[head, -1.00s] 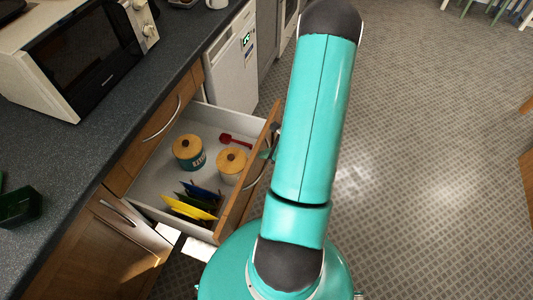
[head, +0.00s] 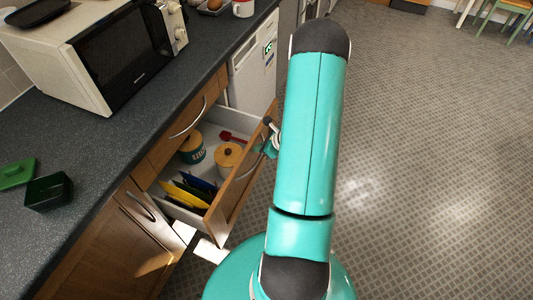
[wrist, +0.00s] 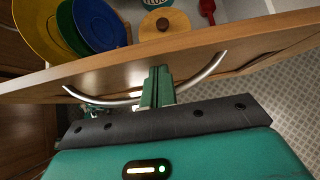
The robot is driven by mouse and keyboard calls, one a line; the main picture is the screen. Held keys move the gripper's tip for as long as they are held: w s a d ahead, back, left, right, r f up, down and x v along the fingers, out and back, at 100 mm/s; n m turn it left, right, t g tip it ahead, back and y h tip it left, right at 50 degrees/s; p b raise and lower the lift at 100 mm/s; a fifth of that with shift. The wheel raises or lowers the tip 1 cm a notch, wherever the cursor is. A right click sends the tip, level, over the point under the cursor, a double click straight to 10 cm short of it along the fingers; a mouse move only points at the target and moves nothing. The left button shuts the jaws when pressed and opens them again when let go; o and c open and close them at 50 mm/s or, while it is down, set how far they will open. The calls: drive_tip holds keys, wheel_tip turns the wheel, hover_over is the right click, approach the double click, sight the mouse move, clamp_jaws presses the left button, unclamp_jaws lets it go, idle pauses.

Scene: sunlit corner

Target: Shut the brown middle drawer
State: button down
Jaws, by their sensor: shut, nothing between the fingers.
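The brown middle drawer (head: 240,190) is partly open and sticks out from the cabinet, below another wooden front with a curved handle. It holds two canisters with wooden lids, upright coloured plates and a red utensil. My gripper (wrist: 157,72) is shut and empty, at the outer face of the drawer front, beside the middle of its curved metal handle (wrist: 210,70). The fingertips look close against the front; whether they touch is unclear. In the head view my arm hides most of the gripper (head: 270,148).
A dark worktop (head: 100,150) runs above the drawers, with a microwave (head: 110,55), a dark green box (head: 48,190) and a green lid (head: 17,173) on it. A white appliance (head: 252,70) stands beyond the drawer. The tiled floor (head: 430,150) at right is clear.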

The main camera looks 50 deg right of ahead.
drive_tip(key=w+a, duration=0.4)
drive_tip(key=w, duration=0.7)
drive_tip(key=w+a, duration=0.4)
drive_tip(key=w, duration=0.8)
drive_tip(key=shift+w, duration=0.2)
